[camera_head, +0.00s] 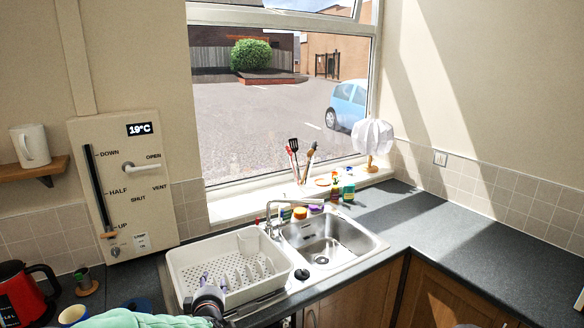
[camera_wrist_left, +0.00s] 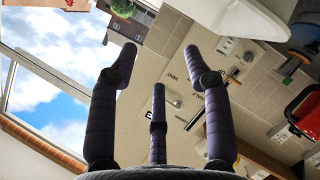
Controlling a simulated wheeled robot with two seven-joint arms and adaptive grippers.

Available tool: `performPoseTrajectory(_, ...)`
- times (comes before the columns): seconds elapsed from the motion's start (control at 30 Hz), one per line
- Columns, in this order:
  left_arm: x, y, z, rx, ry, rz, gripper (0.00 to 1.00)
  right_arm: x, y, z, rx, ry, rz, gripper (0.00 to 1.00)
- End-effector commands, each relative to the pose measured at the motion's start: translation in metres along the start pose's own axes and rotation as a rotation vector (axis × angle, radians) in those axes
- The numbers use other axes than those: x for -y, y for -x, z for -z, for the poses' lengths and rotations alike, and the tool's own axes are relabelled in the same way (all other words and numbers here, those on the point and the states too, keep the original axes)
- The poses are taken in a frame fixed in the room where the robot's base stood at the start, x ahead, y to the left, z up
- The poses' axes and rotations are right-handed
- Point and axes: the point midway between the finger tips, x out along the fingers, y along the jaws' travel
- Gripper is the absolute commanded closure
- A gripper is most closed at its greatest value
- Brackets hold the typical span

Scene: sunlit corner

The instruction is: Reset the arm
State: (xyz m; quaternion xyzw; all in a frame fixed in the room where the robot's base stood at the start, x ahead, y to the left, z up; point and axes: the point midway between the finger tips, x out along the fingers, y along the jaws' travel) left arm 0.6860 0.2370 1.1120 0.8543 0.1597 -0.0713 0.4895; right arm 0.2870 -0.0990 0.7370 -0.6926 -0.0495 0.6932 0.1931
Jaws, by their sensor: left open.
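My left gripper (camera_head: 213,282) is at the bottom of the head view, in front of the white dish rack's near left corner. Its purple fingers point up and away from me. In the left wrist view the gripper (camera_wrist_left: 160,75) has its dark segmented fingers spread apart, with nothing held between them. That view is turned over, with the window and sky at the left. A pale green part of my arm (camera_head: 145,319) fills the bottom left of the head view. My right gripper does not show.
The white dish rack (camera_head: 180,275) stands left of the steel sink (camera_head: 345,232) and its tap. A red kettle (camera_head: 25,297) and cups stand at the left, below the wall panel (camera_head: 82,130). The dark counter at the right (camera_head: 480,228) is clear.

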Motion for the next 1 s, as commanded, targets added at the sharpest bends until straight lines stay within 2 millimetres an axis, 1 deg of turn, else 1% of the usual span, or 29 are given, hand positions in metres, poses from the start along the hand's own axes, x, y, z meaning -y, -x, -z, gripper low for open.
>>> performPoseTrajectory(0.03,0.031,-0.002,-0.026,0.055,-0.048,0.038,0.50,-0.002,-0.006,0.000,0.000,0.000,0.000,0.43)
performPoseTrajectory(0.07,0.045,-0.001,-0.039,0.087,-0.074,0.056,0.50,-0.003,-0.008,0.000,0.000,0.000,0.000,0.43)
performPoseTrajectory(0.1,0.065,0.000,-0.056,0.129,-0.110,0.079,0.50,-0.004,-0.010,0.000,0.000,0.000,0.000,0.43)
performPoseTrajectory(0.17,0.095,0.004,-0.081,0.195,-0.160,0.114,0.50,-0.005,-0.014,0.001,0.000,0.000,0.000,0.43)
performPoseTrajectory(0.2,0.114,0.009,-0.097,0.240,-0.195,0.135,0.50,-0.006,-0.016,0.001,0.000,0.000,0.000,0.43)
performPoseTrajectory(0.27,0.144,0.017,-0.121,0.309,-0.242,0.167,0.50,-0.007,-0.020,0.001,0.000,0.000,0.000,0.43)
performPoseTrajectory(0.3,0.163,0.023,-0.137,0.357,-0.272,0.189,0.50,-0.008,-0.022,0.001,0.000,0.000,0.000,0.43)
performPoseTrajectory(0.37,0.192,0.035,-0.160,0.429,-0.317,0.217,0.50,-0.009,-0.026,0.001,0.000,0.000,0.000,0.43)
performPoseTrajectory(0.4,0.211,0.044,-0.174,0.479,-0.345,0.236,0.50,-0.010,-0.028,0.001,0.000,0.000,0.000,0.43)
performPoseTrajectory(0.47,0.239,0.060,-0.196,0.556,-0.387,0.262,0.50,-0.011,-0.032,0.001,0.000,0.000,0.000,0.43)
performPoseTrajectory(0.5,0.258,0.072,-0.210,0.608,-0.412,0.280,0.50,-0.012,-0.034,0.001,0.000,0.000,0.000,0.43)
performPoseTrajectory(0.57,0.285,0.091,-0.230,0.689,-0.450,0.303,0.50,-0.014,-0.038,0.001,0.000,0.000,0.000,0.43)
performPoseTrajectory(0.6,0.303,0.106,-0.243,0.746,-0.475,0.317,0.50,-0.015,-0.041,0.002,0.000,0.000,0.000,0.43)
performPoseTrajectory(0.67,0.328,0.129,-0.261,0.832,-0.508,0.336,0.50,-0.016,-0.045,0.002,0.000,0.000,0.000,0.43)
performPoseTrajectory(0.7,0.345,0.146,-0.273,0.892,-0.529,0.349,0.50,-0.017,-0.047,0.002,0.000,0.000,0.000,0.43)
performPoseTrajectory(0.77,0.367,0.172,-0.288,0.979,-0.557,0.362,0.50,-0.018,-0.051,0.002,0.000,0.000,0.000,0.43)
performPoseTrajectory(0.8,0.380,0.189,-0.297,1.036,-0.573,0.369,0.50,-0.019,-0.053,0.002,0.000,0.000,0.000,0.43)
performPoseTrajectory(0.9,0.405,0.228,-0.314,1.159,-0.604,0.380,0.50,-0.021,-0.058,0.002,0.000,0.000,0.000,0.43)
performPoseTrajectory(1.0,0.421,0.258,-0.324,1.249,-0.623,0.382,0.50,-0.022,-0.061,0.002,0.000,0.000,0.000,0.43)
